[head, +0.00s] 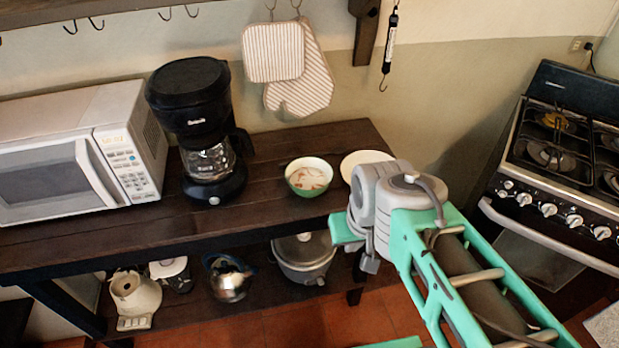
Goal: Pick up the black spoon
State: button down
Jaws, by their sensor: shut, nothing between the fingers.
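I cannot make out a black spoon anywhere in the head view. A green bowl (309,177) with a pale inside and reddish-brown marks stands on the dark wooden counter. A cream plate (362,160) lies to its right, partly behind my arm. My gripper (369,263) is at the end of my arm, in front of the counter's right front edge. It is mostly covered by my wrist. It is shut and holds nothing that I can see.
A microwave (75,150) and a black coffee maker (205,130) stand on the counter's left half. A kettle (229,277) and a lidded pot (303,257) are on the lower shelf. A stove (556,165) stands right. Two potholders hang on the wall.

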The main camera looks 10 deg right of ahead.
aim_at(339, 150)
jog(key=z, duration=1)
jog(key=i, duration=0.6)
jog(key=u, duration=3.8)
jog(key=i, duration=0.5)
jog(key=z, duration=0.05)
